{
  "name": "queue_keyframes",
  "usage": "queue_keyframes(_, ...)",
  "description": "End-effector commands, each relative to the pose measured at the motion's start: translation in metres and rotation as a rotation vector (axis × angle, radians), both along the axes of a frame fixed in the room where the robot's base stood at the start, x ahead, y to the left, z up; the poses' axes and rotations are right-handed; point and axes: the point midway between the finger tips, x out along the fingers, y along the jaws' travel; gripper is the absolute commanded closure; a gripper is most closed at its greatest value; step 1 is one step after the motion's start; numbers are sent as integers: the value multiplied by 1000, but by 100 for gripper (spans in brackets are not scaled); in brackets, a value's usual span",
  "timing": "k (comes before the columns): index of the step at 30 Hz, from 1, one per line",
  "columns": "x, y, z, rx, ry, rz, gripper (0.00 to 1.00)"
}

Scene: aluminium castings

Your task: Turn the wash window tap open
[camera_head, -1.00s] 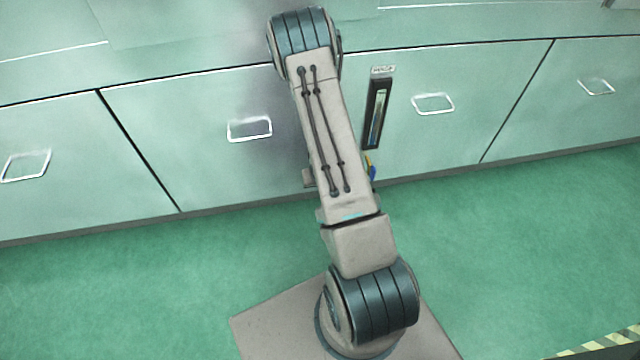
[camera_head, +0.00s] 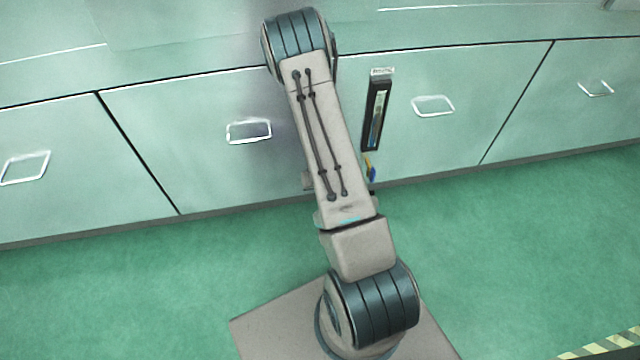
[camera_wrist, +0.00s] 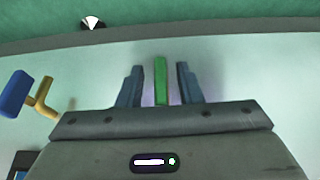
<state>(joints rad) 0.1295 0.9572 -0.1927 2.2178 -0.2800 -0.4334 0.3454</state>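In the wrist view my gripper (camera_wrist: 160,85) is open, with its two blue-grey fingers on either side of a narrow green bar (camera_wrist: 160,78), which looks like a tap lever. A gap shows between the bar and each finger. To the left is a yellow tap body (camera_wrist: 42,98) with a blue handle (camera_wrist: 14,94). In the head view this blue-handled tap (camera_head: 371,172) shows just below a dark-framed sight window (camera_head: 376,114). The label (camera_head: 382,71) above that window is too small to read surely. My arm hides the gripper and green bar in the head view.
Pale green cabinet fronts with wire handles (camera_head: 249,131) (camera_head: 433,105) run across the head view. The green floor (camera_head: 520,240) before them is clear. A small white and dark round thing (camera_wrist: 92,22) lies near the panel's foot in the wrist view. Striped tape (camera_head: 605,342) marks the lower right.

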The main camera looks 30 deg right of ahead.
Motion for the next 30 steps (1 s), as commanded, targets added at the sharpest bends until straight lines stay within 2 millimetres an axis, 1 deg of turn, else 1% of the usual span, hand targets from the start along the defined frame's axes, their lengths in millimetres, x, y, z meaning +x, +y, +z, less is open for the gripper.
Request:
queue_keyframes(5,-7,3,24,0,-2,-1,67)
queue_keyframes(12,-27,9,76,0,-2,-2,67)
queue_keyframes(15,-34,11,94,0,-3,-2,67)
queue_keyframes(18,-41,13,109,0,-2,-1,67)
queue_keyframes(21,-45,14,118,-1,-1,-1,67)
queue_keyframes(24,-48,15,124,-1,0,-1,67)
queue_keyframes(30,-49,15,126,-1,0,-1,67)
